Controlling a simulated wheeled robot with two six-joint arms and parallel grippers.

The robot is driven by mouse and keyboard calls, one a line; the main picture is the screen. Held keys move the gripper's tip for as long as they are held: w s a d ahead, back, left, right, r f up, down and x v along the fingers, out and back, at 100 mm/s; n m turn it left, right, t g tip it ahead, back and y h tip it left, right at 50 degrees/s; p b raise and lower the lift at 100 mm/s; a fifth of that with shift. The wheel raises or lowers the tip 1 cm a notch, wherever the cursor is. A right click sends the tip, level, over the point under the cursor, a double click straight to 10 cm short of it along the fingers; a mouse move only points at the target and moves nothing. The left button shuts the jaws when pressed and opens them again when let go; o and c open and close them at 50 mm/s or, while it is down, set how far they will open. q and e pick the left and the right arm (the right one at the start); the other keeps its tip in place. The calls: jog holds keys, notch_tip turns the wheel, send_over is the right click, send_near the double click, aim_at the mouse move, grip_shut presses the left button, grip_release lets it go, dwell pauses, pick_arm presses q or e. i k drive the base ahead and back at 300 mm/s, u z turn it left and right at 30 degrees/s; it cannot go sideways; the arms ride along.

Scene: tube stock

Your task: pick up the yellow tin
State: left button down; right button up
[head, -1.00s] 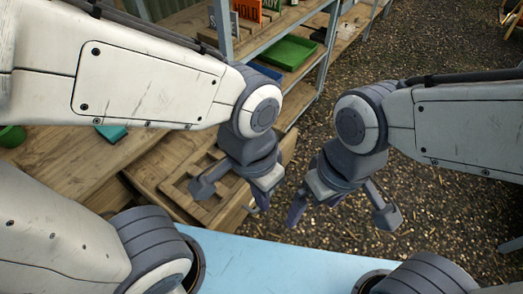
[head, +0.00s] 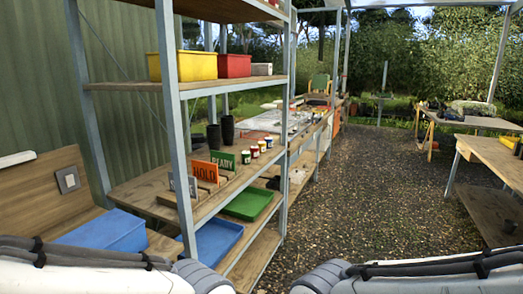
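Several small white tins (head: 254,152) with coloured bands stand in a row on the middle shelf, behind the signs. They are too small to tell surely which one is yellow. Neither of my grippers is in view. Only parts of my arms show along the bottom edge.
The shelf rack's front post (head: 175,120) stands close on the left. A yellow bin (head: 183,66) and a red bin (head: 234,65) sit on the upper shelf. An orange HOLD sign (head: 204,172) and a green READY sign (head: 223,160) stand before the tins. The gravel aisle (head: 350,190) is clear.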

aim_at(262, 145)
jog(key=k, duration=0.6)
jog(key=z, duration=0.5)
jog(key=i, duration=1.3)
jog(key=z, duration=0.4)
jog(key=i, duration=2)
jog(key=u, duration=1)
jog(key=i, duration=1.6)
jog(key=u, duration=0.95)
